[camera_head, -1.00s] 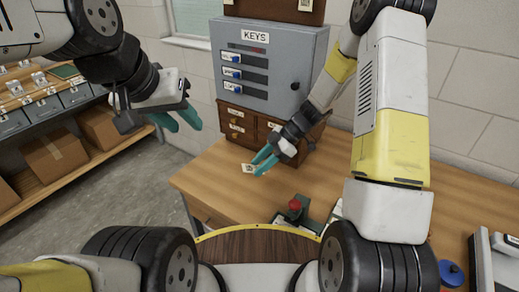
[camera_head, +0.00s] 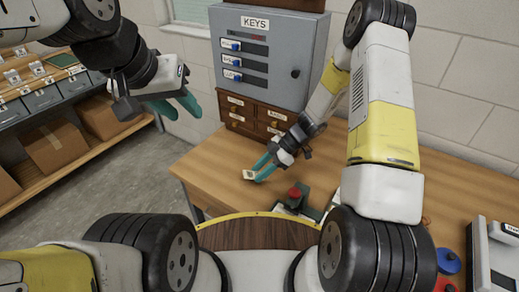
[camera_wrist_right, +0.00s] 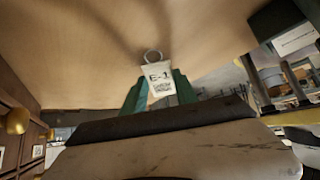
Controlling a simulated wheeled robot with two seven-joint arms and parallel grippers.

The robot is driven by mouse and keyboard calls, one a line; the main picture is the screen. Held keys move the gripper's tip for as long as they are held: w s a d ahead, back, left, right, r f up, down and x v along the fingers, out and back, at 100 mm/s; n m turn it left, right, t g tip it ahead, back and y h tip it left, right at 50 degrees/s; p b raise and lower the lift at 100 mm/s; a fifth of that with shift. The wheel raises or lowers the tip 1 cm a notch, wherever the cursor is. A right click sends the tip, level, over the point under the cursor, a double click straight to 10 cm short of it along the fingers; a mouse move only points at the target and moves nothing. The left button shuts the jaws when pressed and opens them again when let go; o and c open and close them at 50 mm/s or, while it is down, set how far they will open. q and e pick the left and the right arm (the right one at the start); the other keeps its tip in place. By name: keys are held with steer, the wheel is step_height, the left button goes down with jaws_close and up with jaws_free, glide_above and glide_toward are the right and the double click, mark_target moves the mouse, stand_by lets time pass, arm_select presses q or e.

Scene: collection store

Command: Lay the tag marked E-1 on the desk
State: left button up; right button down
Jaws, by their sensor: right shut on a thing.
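The tag marked E-1 (camera_wrist_right: 160,78) is small and white, with a metal ring at one end and a printed code below its label. It also shows in the head view (camera_head: 249,174) as a pale piece at the tips of my right gripper (camera_head: 263,168). The right gripper's teal fingers are shut on it, low over the left part of the wooden desk (camera_head: 215,170). I cannot tell whether the tag touches the desk. My left gripper (camera_head: 182,106) is empty, its teal fingers apart, in the air left of the grey key cabinet (camera_head: 283,80).
Small wooden drawers (camera_head: 238,115) stand under the key cabinet behind the right gripper. A dark device with a red knob (camera_head: 295,194) sits nearer the desk's front. Shelves with boxes (camera_head: 55,145) stand at the left. The desk's left end is clear.

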steer(key=shift+f, duration=0.2)
steer(key=c, duration=0.9)
jaws_free()
steer(key=v, duration=0.7)
steer(key=shift+w+d+r, duration=0.1)
steer(key=shift+d+r, duration=0.15)
steer(key=shift+r, duration=0.05)
